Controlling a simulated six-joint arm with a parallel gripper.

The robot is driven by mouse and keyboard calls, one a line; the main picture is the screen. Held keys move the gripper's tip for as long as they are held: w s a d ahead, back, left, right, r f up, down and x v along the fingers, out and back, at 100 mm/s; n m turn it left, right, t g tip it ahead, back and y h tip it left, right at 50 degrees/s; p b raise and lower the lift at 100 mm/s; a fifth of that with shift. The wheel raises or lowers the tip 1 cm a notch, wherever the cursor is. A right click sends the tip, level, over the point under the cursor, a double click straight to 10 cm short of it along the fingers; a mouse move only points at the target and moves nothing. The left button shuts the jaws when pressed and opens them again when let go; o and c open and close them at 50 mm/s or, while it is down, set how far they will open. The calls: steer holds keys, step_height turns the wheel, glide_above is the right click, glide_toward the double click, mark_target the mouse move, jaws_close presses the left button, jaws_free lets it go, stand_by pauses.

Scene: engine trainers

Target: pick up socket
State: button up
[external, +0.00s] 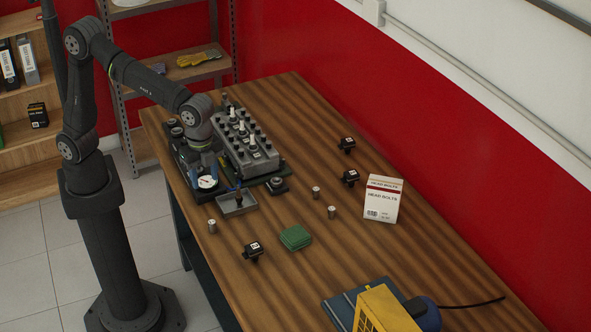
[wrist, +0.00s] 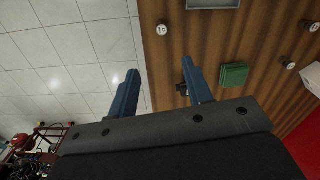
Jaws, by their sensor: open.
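Small metallic cylinders that look like sockets stand upright on the wooden table. One socket (external: 212,226) is near the table's left edge, in front of the grey tray; it also shows in the wrist view (wrist: 162,28), beyond my fingertips. Two others, a second (external: 316,192) and a third (external: 332,212), stand farther right; they show in the wrist view too (wrist: 308,25) (wrist: 288,64). My gripper (wrist: 160,68) is open, with nothing between its blue fingers. In the external view my gripper (external: 208,172) is over the table's left end, apart from these cylinders.
A grey tray (external: 224,210) holds a dark upright piece. The engine block (external: 250,158) stands behind it. A green block (external: 295,237), a black part (external: 253,251) and the head bolts box (external: 383,199) are on the table. A yellow-and-blue object (external: 380,312) is at the front.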

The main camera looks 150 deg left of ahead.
steer(key=m, duration=1.5)
glide_above(212, 222)
steer(key=f, duration=1.2)
steer(key=shift+w+d+f, duration=0.1)
steer(key=shift+d+f, duration=0.2)
steer(key=shift+d, duration=0.1)
steer(key=shift+a+f, duration=0.2)
steer(key=shift+f, duration=1.2)
steer(key=shift+a+f, duration=0.15)
steer(key=shift+f, duration=1.2)
jaws_close()
